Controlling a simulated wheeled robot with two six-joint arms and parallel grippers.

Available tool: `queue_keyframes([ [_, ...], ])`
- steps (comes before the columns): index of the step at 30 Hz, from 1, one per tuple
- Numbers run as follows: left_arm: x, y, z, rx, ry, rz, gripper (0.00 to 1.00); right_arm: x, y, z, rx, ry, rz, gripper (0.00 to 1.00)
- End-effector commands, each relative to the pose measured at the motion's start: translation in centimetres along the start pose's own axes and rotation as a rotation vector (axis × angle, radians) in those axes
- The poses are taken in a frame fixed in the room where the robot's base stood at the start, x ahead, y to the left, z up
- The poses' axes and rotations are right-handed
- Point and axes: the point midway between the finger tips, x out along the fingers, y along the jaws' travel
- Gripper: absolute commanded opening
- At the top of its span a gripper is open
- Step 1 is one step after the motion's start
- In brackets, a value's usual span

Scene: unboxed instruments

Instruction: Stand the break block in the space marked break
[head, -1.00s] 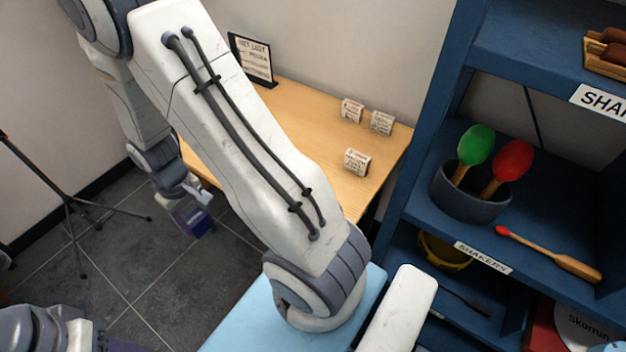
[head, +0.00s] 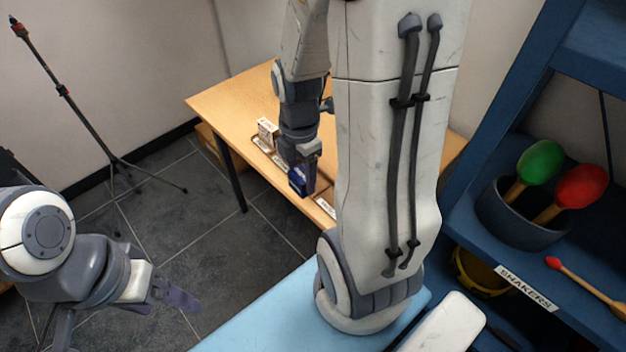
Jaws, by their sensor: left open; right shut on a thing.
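My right gripper (head: 307,165) points down over the front edge of the wooden table and is shut on a small dark blue block (head: 299,183). Any lettering on the block is too small to read, so I cannot tell if it is the break block. A light printed block (head: 268,131) stands near the front edge, left of the gripper. Pale-edged markings or a tray (head: 262,147) lie beside it, partly hidden by my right arm. A white label (head: 326,207) shows on the front edge; its word is unreadable. My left gripper (head: 172,294) is open and empty, low at left.
The wooden table (head: 225,98) is bare at its left end; my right arm hides much of it. A blue shelf (head: 475,185) with red and green shakers stands at right. A tripod (head: 88,125) stands on the floor at left. A light blue surface (head: 255,325) is below.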

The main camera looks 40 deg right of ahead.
Motion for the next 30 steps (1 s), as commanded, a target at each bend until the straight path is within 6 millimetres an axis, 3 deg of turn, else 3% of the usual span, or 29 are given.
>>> queue_keyframes([
  [4, 0.2, 0.0, 0.0, 0.000, 0.000, 0.000, 0.80, -0.1, -0.5, 0.5, -0.084, 0.000, 0.000, 0.06],
  [8, 0.3, 0.0, 0.0, 0.000, 0.000, 0.000, 0.80, 1.0, 0.5, 1.7, -0.099, 0.002, -0.005, 0.06],
  [21, 0.0, 0.0, 0.0, 0.000, 0.000, 0.000, 0.80, 6.2, 7.0, 8.0, -0.100, 0.001, -0.001, 0.06],
  [26, 0.0, 0.0, 0.0, 0.000, 0.000, 0.000, 0.80, 7.0, 7.6, 8.7, -0.101, 0.000, -0.001, 0.06],
  [30, 0.0, 0.0, 0.0, 0.000, 0.000, 0.000, 0.80, 8.9, 7.5, 8.6, -0.101, 0.003, -0.005, 0.06],
])
